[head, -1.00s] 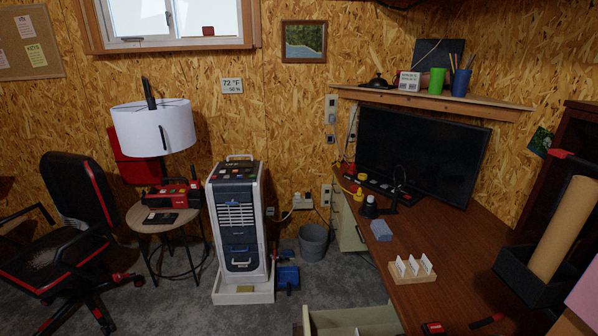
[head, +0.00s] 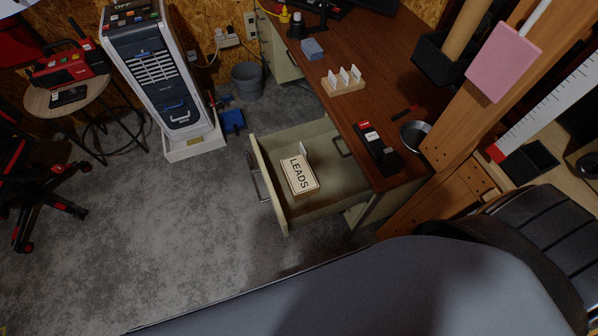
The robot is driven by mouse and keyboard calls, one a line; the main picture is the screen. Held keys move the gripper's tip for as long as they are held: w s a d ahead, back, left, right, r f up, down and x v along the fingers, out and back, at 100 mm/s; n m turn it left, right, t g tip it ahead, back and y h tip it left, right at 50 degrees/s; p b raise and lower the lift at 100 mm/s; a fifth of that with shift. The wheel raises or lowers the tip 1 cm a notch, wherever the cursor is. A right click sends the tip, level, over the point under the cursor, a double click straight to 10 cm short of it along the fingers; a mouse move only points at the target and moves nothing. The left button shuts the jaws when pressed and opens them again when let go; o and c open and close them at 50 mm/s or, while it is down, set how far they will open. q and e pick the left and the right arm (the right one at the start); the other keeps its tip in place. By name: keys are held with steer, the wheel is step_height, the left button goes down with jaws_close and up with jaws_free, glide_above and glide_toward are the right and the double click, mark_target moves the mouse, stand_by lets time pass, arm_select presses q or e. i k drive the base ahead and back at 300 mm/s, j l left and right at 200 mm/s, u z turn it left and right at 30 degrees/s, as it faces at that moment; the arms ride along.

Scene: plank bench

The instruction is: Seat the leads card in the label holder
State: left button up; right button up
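A pale card or flat box marked LEADS (head: 298,175) lies in the open drawer (head: 330,203), its text facing up. The drawer's front is on the left, with a metal handle (head: 256,186). I cannot make out a label holder on it for certain. A wooden block with several white upright cards (head: 344,87) stands on the desk above the drawer. Neither of my grippers is in view.
The brown desk (head: 372,55) carries a blue block (head: 312,49), a black and red device (head: 376,148) and a metal bowl (head: 413,135). A wooden post (head: 455,140) rises at the right. Grey floor (head: 150,240) left of the drawer is clear.

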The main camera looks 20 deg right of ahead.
mark_target(342, 183)
steer(key=i+j+z, duration=0.15)
steer(key=z, duration=1.8)
steer(key=k+j, duration=0.1)
steer(key=j, duration=1.75)
